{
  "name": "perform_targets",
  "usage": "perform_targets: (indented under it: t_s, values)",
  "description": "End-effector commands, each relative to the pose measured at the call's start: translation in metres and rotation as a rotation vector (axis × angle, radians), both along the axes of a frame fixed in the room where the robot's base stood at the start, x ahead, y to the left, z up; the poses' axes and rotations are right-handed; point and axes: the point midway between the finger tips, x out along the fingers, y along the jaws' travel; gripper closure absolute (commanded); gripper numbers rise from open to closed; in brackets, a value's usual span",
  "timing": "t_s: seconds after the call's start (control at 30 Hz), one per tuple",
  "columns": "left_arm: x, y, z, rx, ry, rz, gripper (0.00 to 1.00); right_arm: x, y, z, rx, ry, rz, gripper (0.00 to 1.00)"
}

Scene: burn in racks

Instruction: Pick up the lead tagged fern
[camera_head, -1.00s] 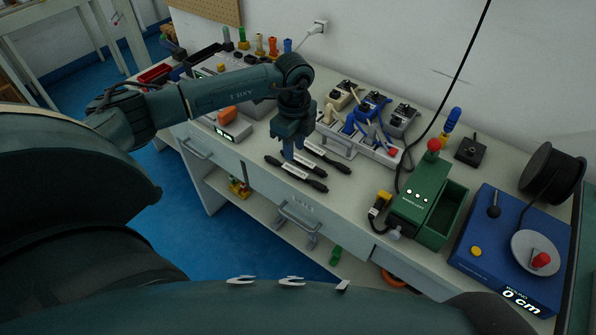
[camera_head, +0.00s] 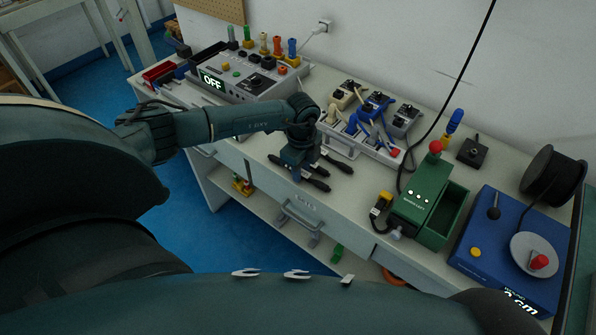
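Two dark lead-like pieces lie side by side on the bench top, the front one (camera_head: 318,184) and the back one (camera_head: 338,162). Each carried a pale tag in the earlier view; no tag word is legible, so I cannot tell which is fern. My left gripper (camera_head: 297,177) points down over the front piece and covers its middle. Its fingertips are low at that piece, but I cannot see whether they are open, or whether they touch or hold it. My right gripper is not in view.
A grey unit (camera_head: 239,80) reading OFF stands behind my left arm. A power strip (camera_head: 346,145) with plugs and adapters lies behind the dark pieces.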

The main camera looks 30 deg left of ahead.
Motion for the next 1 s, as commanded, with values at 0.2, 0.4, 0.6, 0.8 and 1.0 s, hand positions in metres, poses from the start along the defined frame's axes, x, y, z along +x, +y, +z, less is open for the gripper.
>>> perform_targets:
  t_s: [0.2, 0.4, 0.6, 0.8, 1.0]
  values:
    - [0.000, 0.000, 0.000, 0.000, 0.000, 0.001, 0.91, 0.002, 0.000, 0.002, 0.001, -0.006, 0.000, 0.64]
    - [0.000, 0.000, 0.001, 0.000, -0.001, 0.001, 1.00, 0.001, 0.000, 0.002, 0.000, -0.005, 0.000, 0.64]
    - [0.000, 0.000, 0.001, 0.000, -0.001, 0.001, 1.00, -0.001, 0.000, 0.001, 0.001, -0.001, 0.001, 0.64]
    - [0.001, 0.001, 0.023, 0.000, -0.005, 0.000, 1.00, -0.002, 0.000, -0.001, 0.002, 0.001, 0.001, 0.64]
    - [0.002, 0.001, 0.064, 0.000, -0.006, 0.000, 1.00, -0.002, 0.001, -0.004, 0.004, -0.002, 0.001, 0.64]
